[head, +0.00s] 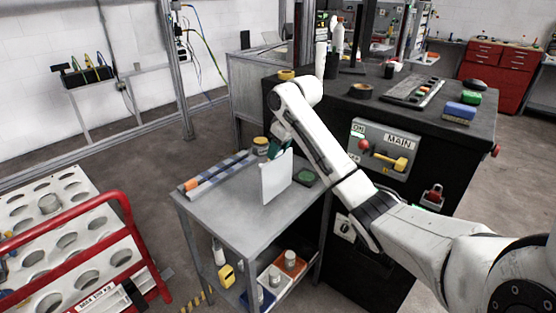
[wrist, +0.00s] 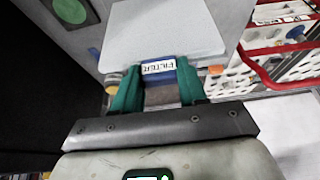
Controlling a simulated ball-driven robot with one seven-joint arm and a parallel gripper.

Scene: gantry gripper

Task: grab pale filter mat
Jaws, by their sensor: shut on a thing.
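The pale filter mat (head: 276,180) is a flat, whitish sheet hanging upright above the grey cart top in the head view; I cannot tell whether its lower edge touches the cart. My gripper (head: 281,150) is at its upper edge, with the green fingers partly hidden by the arm and the mat. In the wrist view the mat (wrist: 163,32) reaches away from my gripper (wrist: 157,80).
The grey cart (head: 225,200) carries a long blue-grey bar (head: 216,172), a yellow-lidded jar (head: 260,146) and a dark green round piece (head: 304,177). A black bench (head: 398,112) stands close behind on the right. A red-railed rack (head: 125,215) is at left.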

